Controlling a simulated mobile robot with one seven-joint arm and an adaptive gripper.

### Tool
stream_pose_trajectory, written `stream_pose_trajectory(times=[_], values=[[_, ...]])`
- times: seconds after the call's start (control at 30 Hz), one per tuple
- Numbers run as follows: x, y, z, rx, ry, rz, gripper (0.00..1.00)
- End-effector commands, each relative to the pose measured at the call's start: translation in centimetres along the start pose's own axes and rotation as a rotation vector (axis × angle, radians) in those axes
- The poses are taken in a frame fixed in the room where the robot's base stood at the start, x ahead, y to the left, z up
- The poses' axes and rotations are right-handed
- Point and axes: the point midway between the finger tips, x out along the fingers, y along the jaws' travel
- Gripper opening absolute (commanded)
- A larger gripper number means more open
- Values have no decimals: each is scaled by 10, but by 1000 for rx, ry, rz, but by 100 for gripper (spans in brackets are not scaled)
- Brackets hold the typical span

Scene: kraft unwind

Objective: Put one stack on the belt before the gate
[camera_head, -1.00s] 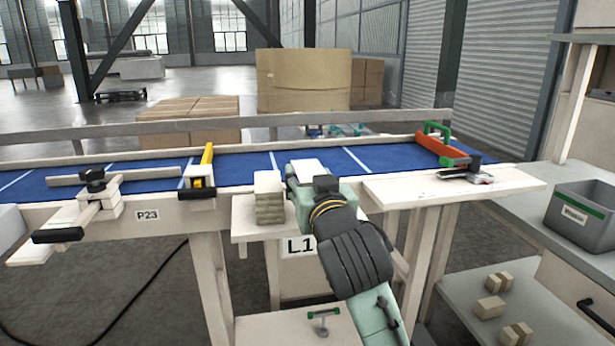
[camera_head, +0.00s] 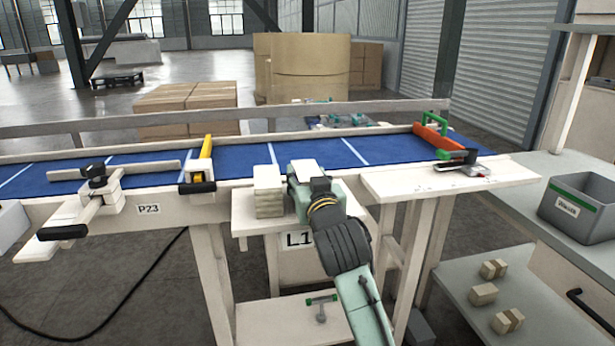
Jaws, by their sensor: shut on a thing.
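A pale stack (camera_head: 268,197) of several thin layers stands upright on the small white shelf (camera_head: 242,222) in front of the belt. My gripper (camera_head: 303,178) is just right of it, at the belt's near edge. It is shut on a second stack (camera_head: 304,166), of which only the pale top shows; my gripper hides the rest. I cannot tell whether the held stack's underside touches the shelf. The blue belt (camera_head: 240,155) runs across behind both. An orange bar with a green handle (camera_head: 433,138), perhaps the gate, crosses the belt at the right.
A yellow-and-black piece (camera_head: 200,165) crosses the belt left of the stacks. A clamp-like fixture (camera_head: 97,185) stands farther left. A white side board (camera_head: 450,180) with a small device lies at the right. The belt between the yellow piece and orange bar looks clear.

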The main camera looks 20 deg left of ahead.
Motion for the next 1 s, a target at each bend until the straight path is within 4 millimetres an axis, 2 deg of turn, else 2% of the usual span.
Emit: stream_pose_trajectory(times=[0.1,0.13,0.23,0.63,0.77,1.0], values=[[0,0,4,1,1,0,15],[0,0,4,1,0,0,47],[0,0,3,1,0,0,53],[-3,0,0,1,1,0,55],[-22,0,1,2,4,0,55],[-75,0,1,0,5,0,55]])
